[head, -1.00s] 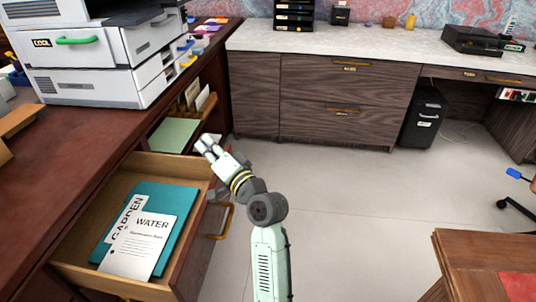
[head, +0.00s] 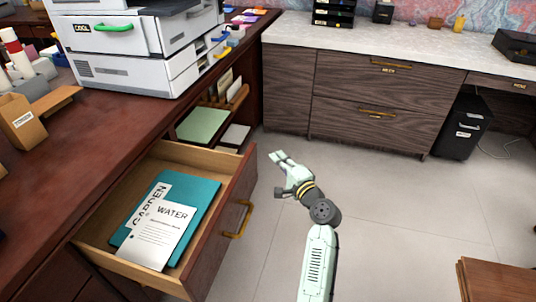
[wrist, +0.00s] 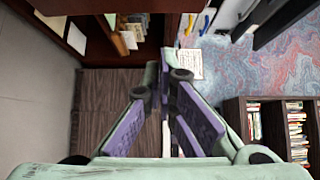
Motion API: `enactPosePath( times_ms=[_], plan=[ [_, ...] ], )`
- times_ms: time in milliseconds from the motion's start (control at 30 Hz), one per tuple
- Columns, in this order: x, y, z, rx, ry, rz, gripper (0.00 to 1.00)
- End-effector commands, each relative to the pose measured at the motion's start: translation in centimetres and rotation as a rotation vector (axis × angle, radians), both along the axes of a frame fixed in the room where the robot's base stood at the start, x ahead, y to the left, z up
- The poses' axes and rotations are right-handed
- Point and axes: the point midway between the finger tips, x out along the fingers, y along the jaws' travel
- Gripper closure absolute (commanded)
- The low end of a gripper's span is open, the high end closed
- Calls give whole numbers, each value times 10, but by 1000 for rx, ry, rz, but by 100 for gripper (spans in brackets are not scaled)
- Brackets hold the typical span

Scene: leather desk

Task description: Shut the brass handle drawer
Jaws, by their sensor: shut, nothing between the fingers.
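The drawer with the brass handle stands pulled out of the dark red wooden desk; its front panel (head: 222,237) faces right in the head view. The brass handle (head: 238,220) is on that front. Inside lie a teal folder and white papers marked WATER and GARDEN (head: 160,222). My gripper (head: 278,157) is above the floor, to the right of and beyond the drawer front, apart from it. It is shut and empty. In the wrist view my gripper's fingers (wrist: 168,75) point ahead, and the drawer does not show clearly there.
A printer (head: 140,45) stands on the desk (head: 75,125). Open shelves with papers (head: 205,124) are set in the desk beyond the drawer. A grey wood cabinet (head: 365,100) stands at the back, with a black bin (head: 463,127) beside it.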

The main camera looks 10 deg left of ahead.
Motion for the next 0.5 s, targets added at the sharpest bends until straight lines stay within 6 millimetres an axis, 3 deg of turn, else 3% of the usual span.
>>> enactPosePath(
  times_ms=[200,500],
  plan=[
    [-1,30,1,1,1,2,100],
    [-1,37,-1,0,0,1,100]
  ],
)
